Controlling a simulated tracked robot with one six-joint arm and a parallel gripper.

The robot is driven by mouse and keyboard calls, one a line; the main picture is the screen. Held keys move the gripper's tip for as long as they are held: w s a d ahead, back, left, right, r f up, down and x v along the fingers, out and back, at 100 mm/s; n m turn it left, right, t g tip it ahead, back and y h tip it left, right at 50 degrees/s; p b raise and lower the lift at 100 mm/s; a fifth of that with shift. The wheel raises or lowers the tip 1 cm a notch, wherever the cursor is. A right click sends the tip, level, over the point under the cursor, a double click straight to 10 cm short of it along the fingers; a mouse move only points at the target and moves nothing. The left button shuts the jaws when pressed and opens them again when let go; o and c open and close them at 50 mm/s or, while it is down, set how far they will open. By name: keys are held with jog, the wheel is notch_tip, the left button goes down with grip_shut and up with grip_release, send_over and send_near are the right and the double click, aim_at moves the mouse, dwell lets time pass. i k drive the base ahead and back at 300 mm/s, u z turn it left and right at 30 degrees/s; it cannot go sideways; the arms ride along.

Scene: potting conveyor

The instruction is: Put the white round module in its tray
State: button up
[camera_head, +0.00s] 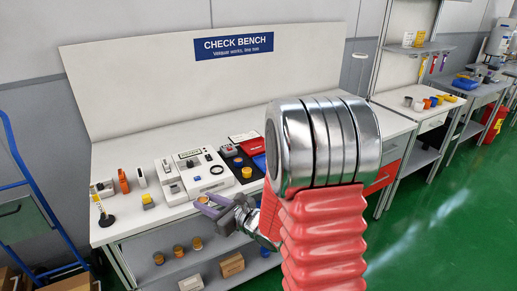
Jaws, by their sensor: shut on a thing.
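My gripper (208,206) is low in the middle of the view, at the front edge of the white check bench (128,222). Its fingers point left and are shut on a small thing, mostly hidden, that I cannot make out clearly. I cannot pick out a white round module with certainty. I cannot tell which tray belongs to the module.
A white device (203,172) stands mid-bench, near a black mat with small parts. A yellow-topped block (147,201) and an orange item (123,180) stand to the left. A lower shelf (213,263) holds several round parts and boxes. A blue trolley frame (35,185) is far left.

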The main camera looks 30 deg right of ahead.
aim_at(256, 148)
jog(key=z, duration=0.05)
jog(key=i, duration=1)
jog(key=u, duration=0.1)
